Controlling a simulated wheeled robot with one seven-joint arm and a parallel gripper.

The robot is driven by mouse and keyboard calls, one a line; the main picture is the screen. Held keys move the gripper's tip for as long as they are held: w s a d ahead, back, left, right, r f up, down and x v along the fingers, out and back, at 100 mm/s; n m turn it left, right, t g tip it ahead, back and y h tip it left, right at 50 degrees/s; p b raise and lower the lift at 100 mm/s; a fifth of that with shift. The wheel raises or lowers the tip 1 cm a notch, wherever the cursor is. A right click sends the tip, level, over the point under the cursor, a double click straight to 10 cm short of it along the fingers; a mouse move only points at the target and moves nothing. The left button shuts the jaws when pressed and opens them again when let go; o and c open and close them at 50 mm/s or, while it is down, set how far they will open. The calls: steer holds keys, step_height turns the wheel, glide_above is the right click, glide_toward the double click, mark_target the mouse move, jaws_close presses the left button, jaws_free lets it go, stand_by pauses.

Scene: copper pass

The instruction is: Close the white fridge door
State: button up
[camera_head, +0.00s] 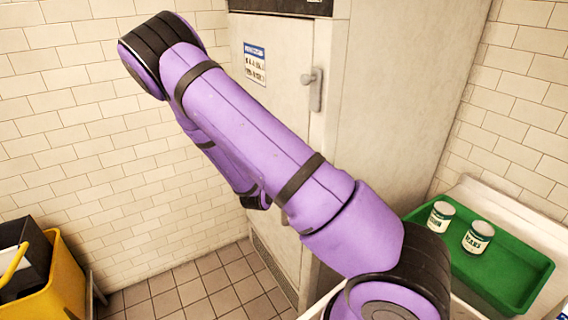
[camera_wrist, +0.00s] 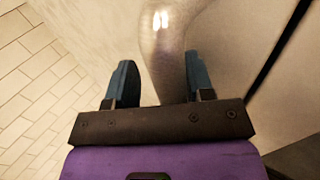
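The white fridge (camera_head: 390,100) is a tall off-white cabinet against the tiled wall. Its door (camera_head: 290,85) carries a blue-and-white label and a grey handle (camera_head: 316,90) near its right edge. The door looks shut or nearly so in the head view; my arm hides its lower part. My gripper (camera_wrist: 162,82) is open in the wrist view, with blue-grey fingers apart. A shiny rounded grey metal piece (camera_wrist: 168,45) reaches down between the fingers, close to the right one. I cannot tell whether they touch. In the head view the fingers are hidden behind my arm.
A green tray (camera_head: 510,275) with two cans (camera_head: 440,215) (camera_head: 478,237) sits on a white counter at right. A yellow bucket (camera_head: 65,285) stands at lower left. The tiled floor (camera_head: 190,290) left of the fridge is clear. A dark line (camera_wrist: 280,55) crosses the pale surface in the wrist view.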

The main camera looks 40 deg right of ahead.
steer(key=shift+s+a, duration=0.1)
steer(key=v, duration=1)
steer(key=shift+a, duration=0.25)
steer(key=shift+s+f, duration=0.1)
